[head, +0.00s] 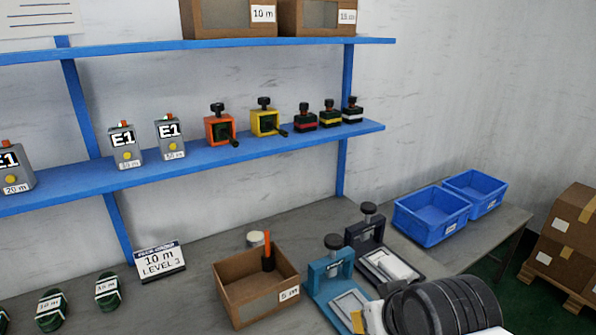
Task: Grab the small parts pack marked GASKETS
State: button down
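I see no pack with a readable GASKETS marking in the head view. The labels I can read say E1, 5 m, 10 m, 20 m and LEVEL 3. Part of my own arm (440,308), dark and ribbed with a white section, fills the bottom right corner. My gripper's fingers do not show, so I cannot see whether it holds anything.
A blue shelf (215,160) holds grey E1 boxes, orange and yellow clamps and small banded parts. On the bench stand a cardboard box (236,309), a teal press (326,276), a dark press (366,228) and blue bins (428,232). Cartons (566,226) stand at right.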

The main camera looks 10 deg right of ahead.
aim_at(392, 267)
jog(key=z, duration=0.8)
